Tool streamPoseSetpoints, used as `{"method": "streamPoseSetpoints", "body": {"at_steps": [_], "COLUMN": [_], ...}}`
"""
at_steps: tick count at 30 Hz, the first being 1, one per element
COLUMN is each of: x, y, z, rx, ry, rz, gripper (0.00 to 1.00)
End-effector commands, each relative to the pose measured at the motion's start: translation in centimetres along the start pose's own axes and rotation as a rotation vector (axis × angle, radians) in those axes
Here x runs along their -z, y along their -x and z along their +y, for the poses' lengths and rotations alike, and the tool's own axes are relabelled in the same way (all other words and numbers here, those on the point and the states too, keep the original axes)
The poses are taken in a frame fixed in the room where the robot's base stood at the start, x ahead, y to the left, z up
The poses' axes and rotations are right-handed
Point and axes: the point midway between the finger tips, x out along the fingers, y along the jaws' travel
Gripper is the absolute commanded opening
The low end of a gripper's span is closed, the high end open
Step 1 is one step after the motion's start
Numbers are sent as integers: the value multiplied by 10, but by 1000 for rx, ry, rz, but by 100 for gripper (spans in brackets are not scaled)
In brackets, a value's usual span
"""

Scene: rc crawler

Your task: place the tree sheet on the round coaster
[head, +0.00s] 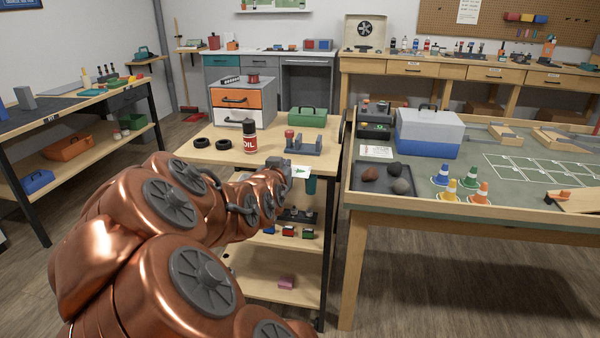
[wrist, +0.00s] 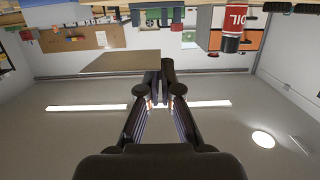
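The tree sheet (head: 300,172) is a small white card with a green tree. In the head view it is at the end of my copper arm, near the front right corner of the wooden cart top. My gripper (wrist: 161,78) has its fingertips close together at the edge of a flat tan panel (wrist: 118,63), which appears to be the sheet's shaded back. The gripper seems shut on the sheet and holds it up. In the head view my arm hides most of the gripper. I cannot make out the round coaster in either view.
The cart top (head: 222,157) holds an oil can (head: 249,136), black tyres (head: 201,142), a green toolbox (head: 307,117), a grey rack (head: 303,147) and a drawer unit (head: 243,103). The right-hand table has a blue-white box (head: 429,133), a tray of stones (head: 382,178) and cones (head: 448,190).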

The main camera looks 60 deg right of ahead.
Motion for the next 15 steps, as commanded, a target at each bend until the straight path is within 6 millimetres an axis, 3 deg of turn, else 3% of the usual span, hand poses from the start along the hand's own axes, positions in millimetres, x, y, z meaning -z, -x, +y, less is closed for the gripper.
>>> {"method": "streamPoseSetpoints", "body": {"at_steps": [4, 15], "x": [-2, 5], "y": [-4, -31], "z": [10, 4], "rx": [-19, -20], "ry": [-3, -2], "rz": [-2, -8], "gripper": [0, 0]}}
